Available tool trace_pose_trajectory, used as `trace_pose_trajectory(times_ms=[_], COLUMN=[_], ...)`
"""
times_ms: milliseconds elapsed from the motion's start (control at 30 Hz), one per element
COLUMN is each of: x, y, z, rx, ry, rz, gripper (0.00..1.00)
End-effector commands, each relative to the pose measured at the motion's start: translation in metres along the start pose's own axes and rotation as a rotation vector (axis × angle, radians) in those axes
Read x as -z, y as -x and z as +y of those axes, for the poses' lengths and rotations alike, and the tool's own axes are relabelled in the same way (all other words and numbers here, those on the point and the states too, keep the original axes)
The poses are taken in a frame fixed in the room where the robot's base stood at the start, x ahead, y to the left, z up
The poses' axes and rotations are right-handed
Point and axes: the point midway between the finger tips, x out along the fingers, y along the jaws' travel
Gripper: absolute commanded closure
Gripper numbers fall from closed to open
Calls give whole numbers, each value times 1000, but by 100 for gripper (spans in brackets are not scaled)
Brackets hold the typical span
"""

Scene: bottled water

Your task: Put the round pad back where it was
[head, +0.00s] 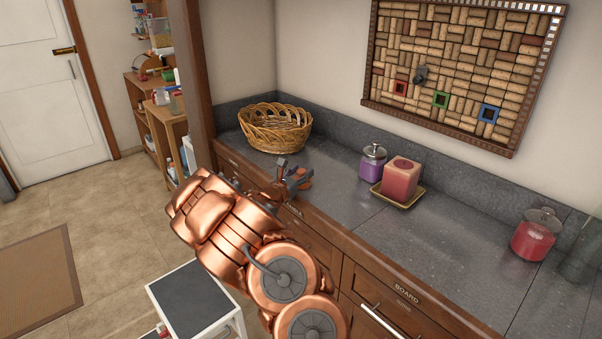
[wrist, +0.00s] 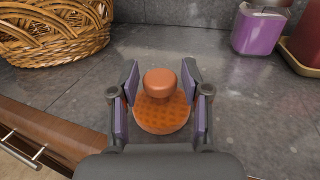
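The round pad (wrist: 160,116) is an orange disc with a waffle pattern and a smooth, rounded knob (wrist: 160,83) on top. In the wrist view it is centred over the grey counter between my fingers. My gripper (wrist: 161,75) is open, with one purple-padded finger on each side of the knob and visible gaps beside it. In the head view my gripper (head: 296,178) is low over the counter's front part, and the pad (head: 306,173) shows only partly beside the fingers. I cannot tell whether the pad touches the counter.
A wicker basket (head: 275,128) stands at the back left of the counter (head: 340,195). A purple jar (head: 373,163), a red candle (head: 401,180) on a tray and a red jar (head: 536,235) stand to the right. Drawers (head: 400,300) line the front. A step stool (head: 195,300) is below.

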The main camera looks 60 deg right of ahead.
Motion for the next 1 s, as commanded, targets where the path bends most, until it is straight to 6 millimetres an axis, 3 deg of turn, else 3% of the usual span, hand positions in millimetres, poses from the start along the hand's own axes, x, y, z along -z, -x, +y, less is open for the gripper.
trace_pose_trajectory(times_ms=[467, 1000], x=[-4, -2], y=[1, 72], z=[0, 2], rx=[0, -4], ry=[0, 1], rz=[0, -2], gripper=[43, 43])
